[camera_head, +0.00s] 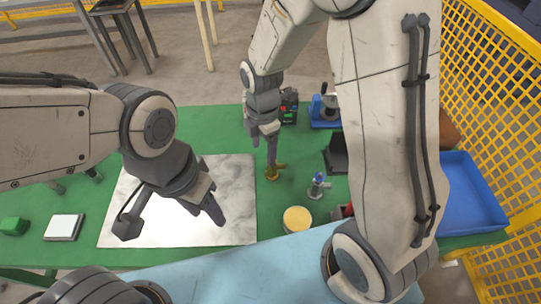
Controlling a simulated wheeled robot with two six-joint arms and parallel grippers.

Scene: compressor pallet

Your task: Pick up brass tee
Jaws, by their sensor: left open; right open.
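A small brass tee (273,173) lies on the green table top (300,153), just right of the shiny metal sheet. My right gripper (264,152) points down right over the tee with open jaws. One dark finger overlaps the tee in the picture, and I cannot tell whether they touch. My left gripper (171,221) is open and empty above the metal sheet, left of the tee.
The metal sheet (238,180) covers the table's middle left. A yellow-topped round can (297,219) and a blue-topped fitting (318,186) stand near the tee. A blue vise (325,112) is behind, a blue bin (470,195) at right. Yellow mesh fencing (490,100) borders the right.

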